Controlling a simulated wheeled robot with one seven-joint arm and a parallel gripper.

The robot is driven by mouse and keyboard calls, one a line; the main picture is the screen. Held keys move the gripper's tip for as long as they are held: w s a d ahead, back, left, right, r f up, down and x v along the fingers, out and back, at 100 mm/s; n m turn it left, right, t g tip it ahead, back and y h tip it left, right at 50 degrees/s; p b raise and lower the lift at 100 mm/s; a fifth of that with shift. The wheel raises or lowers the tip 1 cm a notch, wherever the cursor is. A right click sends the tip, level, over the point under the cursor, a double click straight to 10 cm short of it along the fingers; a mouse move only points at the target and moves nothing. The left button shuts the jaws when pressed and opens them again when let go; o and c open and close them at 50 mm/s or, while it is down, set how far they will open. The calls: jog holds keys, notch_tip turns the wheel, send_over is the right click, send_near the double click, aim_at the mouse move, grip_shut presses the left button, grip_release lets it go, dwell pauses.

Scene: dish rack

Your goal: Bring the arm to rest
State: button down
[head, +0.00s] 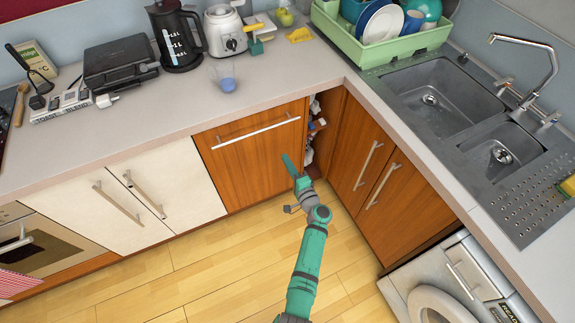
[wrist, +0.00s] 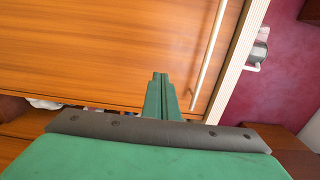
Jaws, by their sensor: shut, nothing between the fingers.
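My green arm reaches up from the bottom of the head view, with my gripper (head: 288,162) in front of the wooden cabinet door (head: 252,166) in the corner. In the wrist view my gripper (wrist: 160,78) has its two green fingers together, with nothing between them. The door fills much of the wrist view, and its pale bar handle (wrist: 207,58) runs just right of the fingers. I cannot tell whether the fingers touch the door or handle.
A dark gap with items on shelves (head: 316,125) shows beside the door. More wooden doors (head: 380,175) stand to the right, and a washing machine (head: 455,285) at lower right. The counter (head: 180,105) runs above. The wooden floor (head: 200,280) left of my arm is clear.

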jog(key=s+d+f+n+g+h, duration=0.1)
jog(key=s+f+h, duration=0.1)
jog(key=s+f, duration=0.45)
jog(key=s+d+f+n+g+h, duration=0.1)
jog(key=s+f+g, duration=0.15)
jog(key=s, duration=0.65)
jog(key=s+d+f+n+h, duration=0.1)
jog(key=s+d+n+h, duration=0.2)
jog(key=s, duration=1.3)
jog(key=s+a+r+n+h, duration=0.15)
jog(key=s+r+n, duration=0.25)
jog(key=s+r, duration=0.7)
jog(key=s+a+r+n+t, duration=0.1)
jog(key=s+r, duration=0.3)
jog(key=r, duration=0.4)
jog(key=s+a+r+n+t, duration=0.1)
jog(key=s+a+r+n, duration=0.1)
jog(key=r, duration=0.5)
jog(key=s+a, duration=0.1)
jog(key=s, duration=0.1)
jog(key=shift+s+r+n, duration=0.35)
jog(key=shift+s+n, duration=0.05)
jog(key=shift+t, duration=0.25)
